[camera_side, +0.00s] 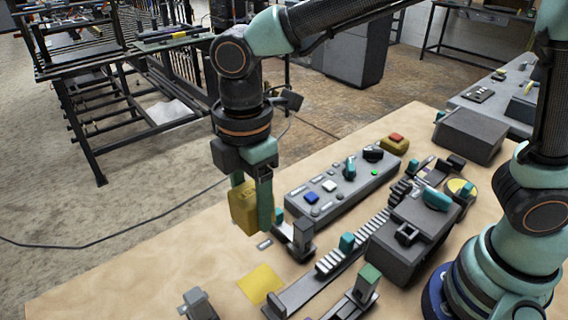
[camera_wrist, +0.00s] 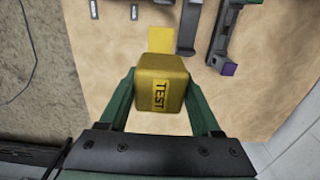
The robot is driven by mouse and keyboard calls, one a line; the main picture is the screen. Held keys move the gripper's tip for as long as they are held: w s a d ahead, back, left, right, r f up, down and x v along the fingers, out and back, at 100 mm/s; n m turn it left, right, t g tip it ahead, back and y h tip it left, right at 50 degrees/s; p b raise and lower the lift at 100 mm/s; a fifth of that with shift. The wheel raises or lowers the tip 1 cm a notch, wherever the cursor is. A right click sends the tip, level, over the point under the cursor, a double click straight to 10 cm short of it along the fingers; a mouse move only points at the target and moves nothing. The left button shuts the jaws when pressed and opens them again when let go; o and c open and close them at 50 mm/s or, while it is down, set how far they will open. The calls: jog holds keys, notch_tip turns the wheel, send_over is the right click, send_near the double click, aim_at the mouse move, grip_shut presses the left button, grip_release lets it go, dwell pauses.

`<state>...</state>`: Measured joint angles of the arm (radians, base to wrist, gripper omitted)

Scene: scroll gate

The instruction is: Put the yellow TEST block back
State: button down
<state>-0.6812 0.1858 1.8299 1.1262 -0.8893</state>
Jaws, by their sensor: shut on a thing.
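The yellow TEST block (camera_side: 243,207) is between the fingers of my gripper (camera_side: 255,200), held above the wooden table near its far left edge. In the wrist view the TEST block (camera_wrist: 162,85) shows its dark TEST label, with one green finger of my gripper (camera_wrist: 160,100) on each side. My gripper is shut on it. A flat yellow square (camera_side: 260,284) lies bare on the table, below and right of the block in the side view. The yellow square also shows in the wrist view (camera_wrist: 162,40), partly hidden behind the block.
A grey control panel (camera_side: 340,187) with coloured buttons stands right of the block. A dark bracket (camera_side: 298,238), a toothed rack (camera_side: 335,258) and a grey housing (camera_side: 408,243) stand right of the yellow square. A small dark fixture (camera_side: 198,304) stands at the front left. Bare table (camera_side: 150,270) lies left.

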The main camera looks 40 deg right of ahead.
jog(key=shift+r, duration=0.55)
jog(key=shift+w+r, duration=0.25)
jog(key=shift+r, duration=0.05)
send_over(229, 246)
notch_tip(229, 246, down, 20)
jog(key=shift+r, duration=0.2)
jog(key=shift+f, duration=0.15)
jog(key=shift+c, duration=0.4)
grip_release()
